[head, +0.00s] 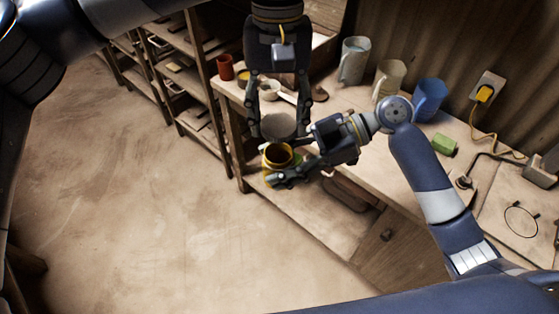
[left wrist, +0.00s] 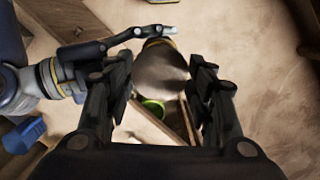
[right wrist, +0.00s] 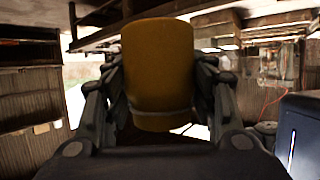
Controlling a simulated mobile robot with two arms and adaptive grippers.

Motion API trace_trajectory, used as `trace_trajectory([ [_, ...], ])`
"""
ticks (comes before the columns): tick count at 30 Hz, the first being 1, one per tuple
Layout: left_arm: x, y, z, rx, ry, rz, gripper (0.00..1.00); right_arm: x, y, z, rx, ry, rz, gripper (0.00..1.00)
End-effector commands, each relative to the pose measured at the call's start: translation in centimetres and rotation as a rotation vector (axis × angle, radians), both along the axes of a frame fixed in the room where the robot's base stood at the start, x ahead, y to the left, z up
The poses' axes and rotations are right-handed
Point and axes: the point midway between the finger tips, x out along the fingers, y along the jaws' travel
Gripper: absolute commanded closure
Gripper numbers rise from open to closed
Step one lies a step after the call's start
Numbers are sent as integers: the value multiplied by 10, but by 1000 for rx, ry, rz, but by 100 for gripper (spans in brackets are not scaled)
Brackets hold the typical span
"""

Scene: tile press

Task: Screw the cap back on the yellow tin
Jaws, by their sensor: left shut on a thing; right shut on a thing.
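The yellow tin (head: 268,163) is held out in front of the workbench, its open dark mouth facing up. My right gripper (head: 283,165) is shut around its side; the tin's yellow wall (right wrist: 158,65) fills the middle of the right wrist view. The grey round cap (head: 278,126) is in my left gripper (head: 277,130), shut on its edges. In the head view the cap shows just above the tin's mouth, which is uncovered. In the left wrist view the cap (left wrist: 160,76) hides most of the tin, leaving part of its rim visible.
The workbench (head: 335,105) carries a red cup (head: 225,67), several jugs including a blue one (head: 429,97), and a green block (head: 444,145). Wooden shelves (head: 185,85) stand at the left. The floor (head: 130,190) is open.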

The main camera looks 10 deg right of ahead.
Motion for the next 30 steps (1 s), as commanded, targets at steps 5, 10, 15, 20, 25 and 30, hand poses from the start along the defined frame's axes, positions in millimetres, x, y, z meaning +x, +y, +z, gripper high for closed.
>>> trace_trajectory([
  [5,0,0,0,0,0,0,57,0,0,1,1,-1,0,91],
  [10,0,0,-1,0,0,0,57,0,0,1,1,-1,0,91],
  [15,0,1,-11,1,1,1,57,0,0,1,1,-1,0,91],
  [20,0,1,-26,0,1,3,57,0,0,1,1,-1,0,91],
  [25,0,1,-39,0,0,2,57,0,0,1,1,-1,0,91],
  [30,0,1,-40,-1,-1,2,57,0,0,1,1,-1,0,91],
])
